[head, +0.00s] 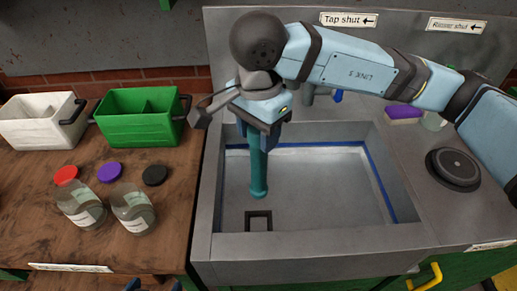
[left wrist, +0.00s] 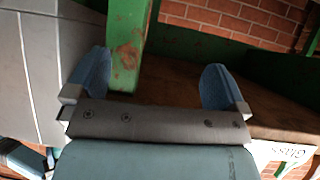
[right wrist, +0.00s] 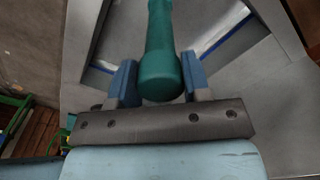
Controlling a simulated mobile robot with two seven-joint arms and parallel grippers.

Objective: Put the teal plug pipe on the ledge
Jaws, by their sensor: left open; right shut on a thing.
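The teal plug pipe (head: 259,172) hangs about upright over the grey sink (head: 330,245), its lower end above the basin floor near a dark square drain frame (head: 258,221). My right gripper (head: 262,125) is shut on the pipe's upper part. In the right wrist view the pipe (right wrist: 160,45) stands between the two blue fingers (right wrist: 158,82). I cannot tell whether the pipe's lower end touches anything. Flat grey rims run around the basin; none is marked as the ledge. My left gripper (left wrist: 155,88) is open and empty, low by the wooden bench's front, facing a green post.
Left of the sink, the wooden bench (head: 25,215) holds a white crate (head: 38,125), a green crate (head: 135,125), two glass jars (head: 132,210) and several lids. Right of the basin are a black round disc (head: 453,168) and a purple sponge (head: 403,114). The tap is behind my right arm.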

